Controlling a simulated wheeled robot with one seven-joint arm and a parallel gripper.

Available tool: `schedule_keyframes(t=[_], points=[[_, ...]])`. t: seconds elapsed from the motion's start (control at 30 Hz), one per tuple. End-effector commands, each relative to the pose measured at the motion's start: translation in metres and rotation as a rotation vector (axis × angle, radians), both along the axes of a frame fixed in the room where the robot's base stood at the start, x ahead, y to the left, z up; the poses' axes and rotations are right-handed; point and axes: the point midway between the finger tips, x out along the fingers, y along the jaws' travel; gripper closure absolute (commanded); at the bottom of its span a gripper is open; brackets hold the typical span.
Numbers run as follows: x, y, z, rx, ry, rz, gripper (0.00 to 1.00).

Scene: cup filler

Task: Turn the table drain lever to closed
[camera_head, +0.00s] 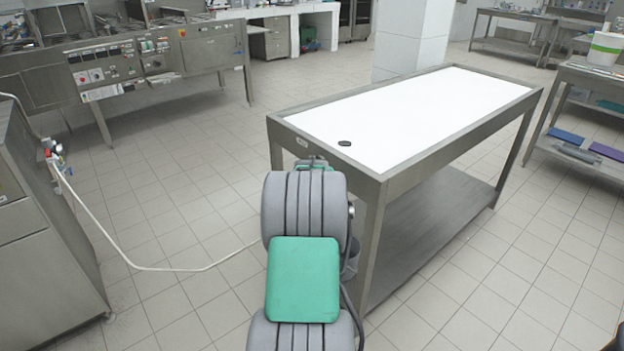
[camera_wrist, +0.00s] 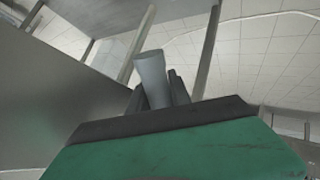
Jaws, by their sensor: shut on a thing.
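The drain table (camera_head: 455,120) has a bright white top in a steel frame, with a small dark drain (camera_head: 345,143) near its near left corner. In the wrist view, my gripper (camera_wrist: 158,93) has its dark fingers closed around a light grey, flared handle, which looks like the drain lever (camera_wrist: 151,68). The lever's upper end sticks out beyond the fingers. Its pivot and valve are hidden, so I cannot tell whether it is open or closed. In the head view, my arm covers the gripper and the lever at the table's near left end.
A grey bucket (camera_head: 350,262) is partly visible beside the table leg, behind my arm. A white hose (camera_head: 130,262) runs across the floor from the steel unit (camera_head: 45,220) at left.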

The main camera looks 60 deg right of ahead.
Motion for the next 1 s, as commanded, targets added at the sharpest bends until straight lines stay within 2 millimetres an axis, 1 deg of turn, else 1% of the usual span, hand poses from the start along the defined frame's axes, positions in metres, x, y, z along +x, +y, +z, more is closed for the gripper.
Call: schedule_keyframes(t=[0.03,0.3,0.7,0.73,1.0], points=[[-0.003,-0.002,0.004,0.007,0.02,-0.004,1.0],[-0.014,-0.005,0.003,0.025,0.081,-0.014,1.0],[-0.015,-0.006,0.003,0.027,0.086,-0.016,1.0],[-0.015,-0.006,0.003,0.027,0.086,-0.016,0.75],[-0.014,-0.006,0.003,0.025,0.086,-0.017,0.54]])
